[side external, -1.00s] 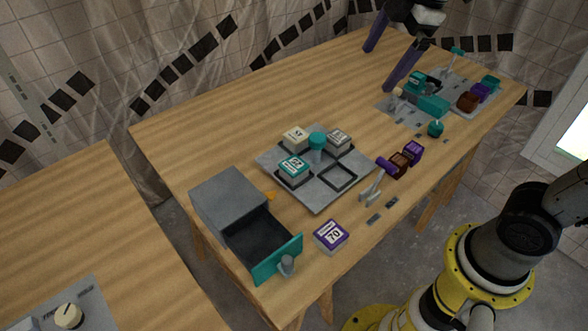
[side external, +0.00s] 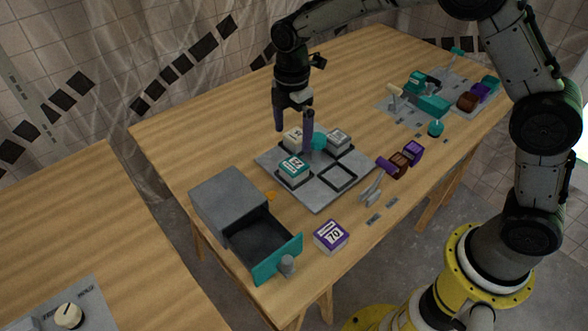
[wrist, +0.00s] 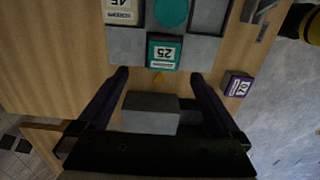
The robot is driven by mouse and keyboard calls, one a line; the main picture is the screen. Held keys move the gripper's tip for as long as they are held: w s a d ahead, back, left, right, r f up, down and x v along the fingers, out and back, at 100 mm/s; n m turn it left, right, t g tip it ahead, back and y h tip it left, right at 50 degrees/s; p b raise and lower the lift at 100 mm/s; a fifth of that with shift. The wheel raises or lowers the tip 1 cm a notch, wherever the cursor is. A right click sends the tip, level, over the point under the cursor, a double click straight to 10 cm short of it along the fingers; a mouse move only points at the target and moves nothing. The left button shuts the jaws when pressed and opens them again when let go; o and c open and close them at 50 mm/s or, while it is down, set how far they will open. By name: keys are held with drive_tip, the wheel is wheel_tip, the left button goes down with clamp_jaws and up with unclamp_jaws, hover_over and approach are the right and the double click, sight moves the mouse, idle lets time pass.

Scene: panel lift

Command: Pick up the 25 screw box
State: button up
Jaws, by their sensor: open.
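The 25 screw box is teal with a white label; in the side external view the teal-topped box (side external: 293,167) sits in the front-left slot of a grey tray (side external: 318,199). In the wrist view the 25 box (wrist: 164,52) shows its number, just beyond my fingertips. My gripper (side external: 293,140) is open and empty, pointing down above the tray's back-left part, near a cream box (side external: 293,136). In the wrist view my gripper (wrist: 160,75) has its two purple fingers wide apart, with nothing between the tips.
A teal knob (side external: 318,141) rises mid-tray, with another pale box (side external: 338,139) beside it. One tray slot (side external: 338,177) is empty. A grey drawer unit (side external: 227,200) stands open in front. A purple 70 box (side external: 331,236) lies nearby. Purple and brown blocks (side external: 399,163) sit to the right.

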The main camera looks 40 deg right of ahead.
sight(294, 164)
wheel_tip(294, 164, down, 4)
drive_tip(key=shift+r, duration=0.25)
drive_tip(key=shift+s+f, duration=0.2)
drive_tip(key=shift+f, duration=1.2)
drive_tip(key=shift+s+f, duration=0.15)
drive_tip(key=shift+f, duration=1.2)
drive_tip(key=shift+r, duration=0.1)
drive_tip(key=c, duration=1.6)
